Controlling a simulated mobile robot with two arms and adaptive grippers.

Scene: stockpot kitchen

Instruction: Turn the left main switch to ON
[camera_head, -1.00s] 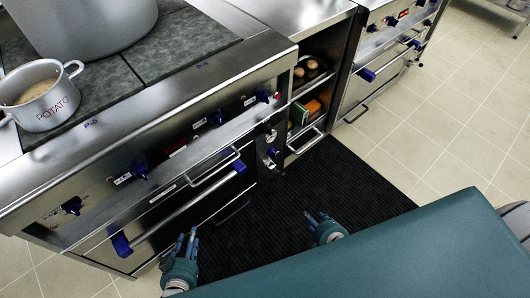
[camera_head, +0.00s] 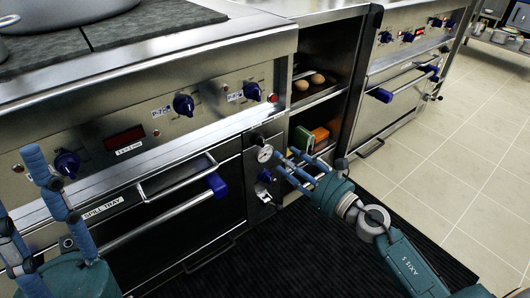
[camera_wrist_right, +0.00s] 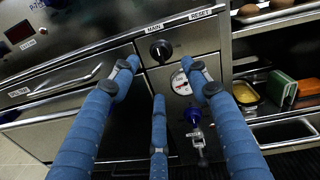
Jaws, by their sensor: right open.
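The main switch (camera_wrist_right: 160,50) is a round black knob under a MAIN label on a steel panel in the right wrist view. I cannot tell clearly which way it is set. In the head view, the same narrow panel (camera_head: 256,190) stands between the oven front and the open shelves. My right gripper (camera_head: 296,166) is open and empty in front of this panel. In the right wrist view its fingers (camera_wrist_right: 158,76) are spread, pointing towards the panel, with the knob between and beyond the upper fingertips. My left gripper (camera_head: 38,205) looks open and empty at the lower left.
A pressure gauge (camera_wrist_right: 181,82) and a blue-handled valve (camera_wrist_right: 193,115) sit below the knob. A RESET label is at its upper right. Oven handles (camera_head: 165,215) stick out on the left. Open shelves (camera_head: 318,105) hold eggs and boxes. A black mat (camera_head: 310,255) covers the floor.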

